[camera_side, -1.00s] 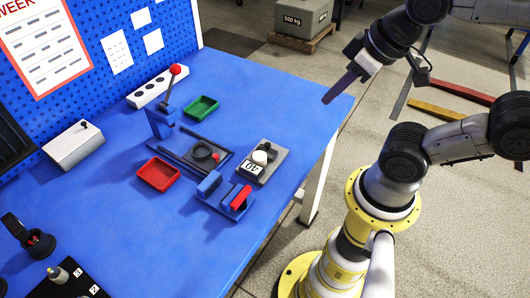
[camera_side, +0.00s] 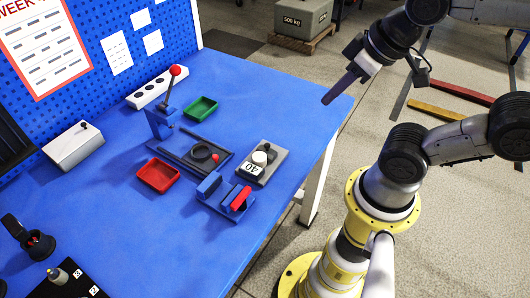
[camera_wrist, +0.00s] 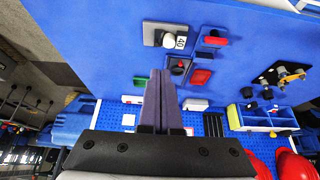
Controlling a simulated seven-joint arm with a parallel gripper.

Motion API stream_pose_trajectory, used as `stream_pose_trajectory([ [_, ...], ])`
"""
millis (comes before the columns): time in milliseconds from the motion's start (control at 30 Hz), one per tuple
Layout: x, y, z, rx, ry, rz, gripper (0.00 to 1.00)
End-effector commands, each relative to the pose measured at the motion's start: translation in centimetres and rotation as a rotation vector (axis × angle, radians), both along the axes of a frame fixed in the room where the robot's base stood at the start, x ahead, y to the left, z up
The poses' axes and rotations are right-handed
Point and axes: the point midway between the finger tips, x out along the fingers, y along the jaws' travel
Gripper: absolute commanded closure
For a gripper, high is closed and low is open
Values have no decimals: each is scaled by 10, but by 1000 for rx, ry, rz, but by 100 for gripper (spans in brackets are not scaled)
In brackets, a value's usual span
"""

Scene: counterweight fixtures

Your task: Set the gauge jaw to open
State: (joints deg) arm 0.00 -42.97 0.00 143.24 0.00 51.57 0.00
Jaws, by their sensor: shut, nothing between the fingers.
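A blue fixture with two upright blocks (camera_side: 209,185) and a red bar (camera_side: 241,198) stands near the table's front edge. It looks like the gauge jaw, but no label shows this. A gap shows between the blocks. In the wrist view this fixture with its red part (camera_wrist: 215,40) is right of the fingers. Beside it, a grey plate (camera_side: 270,173) carries a white knob (camera_side: 260,157) and a "40" tag (camera_side: 251,169). My gripper (camera_side: 327,100) is shut and empty, raised by the table's right corner, apart from every fixture. Its fingers (camera_wrist: 161,73) are together in the wrist view.
A red-ball lever (camera_side: 174,71) rises from a blue base (camera_side: 161,124). A dark ring (camera_side: 202,152) lies on a railed plate. A red tray (camera_side: 158,175) and green tray (camera_side: 201,108) stand nearby. The right part of the table (camera_side: 285,105) is clear.

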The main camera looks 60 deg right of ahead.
Motion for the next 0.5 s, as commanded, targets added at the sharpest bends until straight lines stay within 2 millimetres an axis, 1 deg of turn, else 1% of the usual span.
stream_pose_trajectory([
  [367,0,0,0,0,0,0,100],
  [433,0,0,0,0,0,-1,91],
  [500,-3,0,-1,6,13,-11,78],
])
